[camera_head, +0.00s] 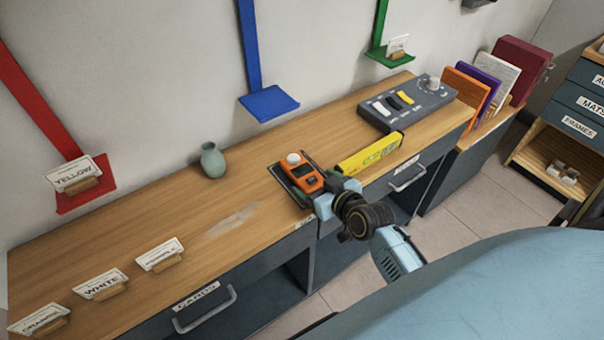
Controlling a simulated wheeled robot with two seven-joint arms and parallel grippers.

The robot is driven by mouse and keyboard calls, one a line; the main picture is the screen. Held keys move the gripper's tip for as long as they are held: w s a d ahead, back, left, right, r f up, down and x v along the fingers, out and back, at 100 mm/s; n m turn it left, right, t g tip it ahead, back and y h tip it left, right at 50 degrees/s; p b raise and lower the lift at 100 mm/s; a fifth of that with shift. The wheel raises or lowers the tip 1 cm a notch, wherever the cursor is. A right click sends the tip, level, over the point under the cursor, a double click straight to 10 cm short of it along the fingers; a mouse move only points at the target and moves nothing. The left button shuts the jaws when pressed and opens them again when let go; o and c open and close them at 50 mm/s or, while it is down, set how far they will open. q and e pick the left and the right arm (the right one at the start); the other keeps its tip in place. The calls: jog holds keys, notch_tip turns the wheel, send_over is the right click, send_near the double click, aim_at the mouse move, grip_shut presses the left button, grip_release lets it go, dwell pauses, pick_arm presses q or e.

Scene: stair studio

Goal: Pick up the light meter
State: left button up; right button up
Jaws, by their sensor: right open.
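The light meter (304,178) is an orange device with a dark screen and a white dome. It lies on a dark tray or mat (276,171) on the wooden counter, near its front edge. My right gripper (329,192) is open at the meter's near right end, its fingers very close to it. I cannot tell whether they touch it or reach around it. My left gripper is not in view.
A yellow level (370,154) lies just right of the meter. A grey switch box (407,103) stands farther right. A green vase (213,161) is at the back, and label cards (160,255) stand front left. The counter between is clear.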

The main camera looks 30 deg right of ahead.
aim_at(310, 177)
jog(key=x, duration=0.5)
jog(key=shift+w+r+b, duration=0.3)
jog(key=shift+r+b, duration=0.05)
jog(key=shift+b, duration=0.05)
jog(key=c, duration=1.1)
